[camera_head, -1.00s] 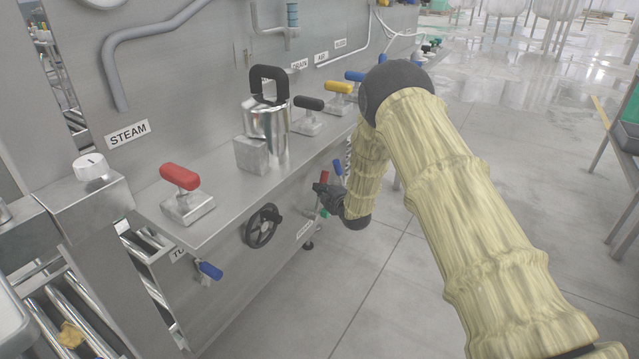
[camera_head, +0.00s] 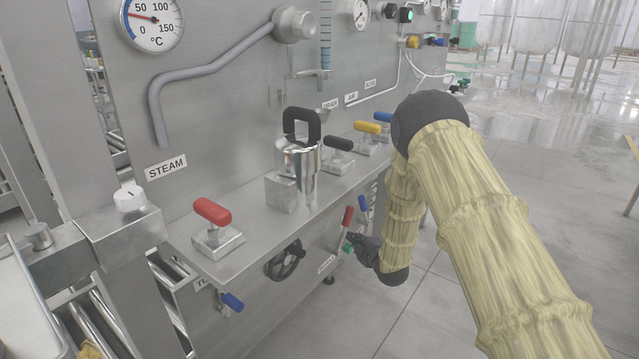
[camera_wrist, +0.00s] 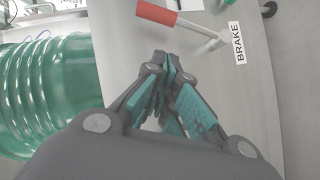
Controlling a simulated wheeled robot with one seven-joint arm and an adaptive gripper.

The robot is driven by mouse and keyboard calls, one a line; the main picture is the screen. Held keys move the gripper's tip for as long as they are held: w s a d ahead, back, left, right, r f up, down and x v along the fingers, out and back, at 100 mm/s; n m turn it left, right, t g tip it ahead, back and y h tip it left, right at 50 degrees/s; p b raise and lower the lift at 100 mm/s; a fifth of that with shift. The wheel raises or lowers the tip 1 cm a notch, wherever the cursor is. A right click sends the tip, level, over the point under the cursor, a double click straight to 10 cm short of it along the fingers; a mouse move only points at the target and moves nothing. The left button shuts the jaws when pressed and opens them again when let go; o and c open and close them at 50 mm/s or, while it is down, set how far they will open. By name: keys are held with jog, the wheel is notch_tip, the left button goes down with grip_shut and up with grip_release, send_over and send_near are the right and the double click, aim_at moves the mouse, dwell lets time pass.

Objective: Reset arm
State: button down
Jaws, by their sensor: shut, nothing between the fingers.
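My gripper (camera_head: 354,244) is at the lower middle of the head view, low in front of the steel panel. It is shut and empty, below the shelf edge. In the wrist view its fingers (camera_wrist: 165,62) are together, with teal pads showing. A red-handled lever (camera_wrist: 157,12) beside a BRAKE label (camera_wrist: 237,43) lies just beyond the fingertips, apart from them. The same red lever (camera_head: 347,216) shows just above the gripper in the head view. My arm is bent, with its elbow raised at the right.
The steel shelf (camera_head: 235,262) carries a red-handled valve (camera_head: 213,212), a metal jug (camera_head: 299,160) with a black handle, and black (camera_head: 338,144) and yellow (camera_head: 368,128) handles. A black handwheel (camera_head: 286,261) is below. A green drum (camera_wrist: 45,90) fills the wrist view's left. Open floor (camera_head: 500,165) lies right.

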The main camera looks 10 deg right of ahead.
jog(key=s+f+m+g+h, duration=0.1)
jog(key=s+f+m+g, duration=0.25)
jog(key=s+f, duration=0.65)
jog(key=s+f+m+g+h, duration=0.15)
jog(key=s+f+m, duration=0.25)
jog(key=s+f, duration=0.65)
jog(key=s+a+f+m+g, duration=0.1)
jog(key=s+m+g, duration=0.4)
jog(key=s, duration=1.5)
jog(key=s+a+f+m+g, duration=0.1)
jog(key=s+m+g, duration=0.35)
jog(key=s, duration=1.65)
notch_tip(320, 180, up, 25)
jog(key=p, duration=2.5)
jog(key=shift+s+r+h, duration=0.15)
jog(key=shift+s+h, duration=0.1)
jog(key=shift+h, duration=0.2)
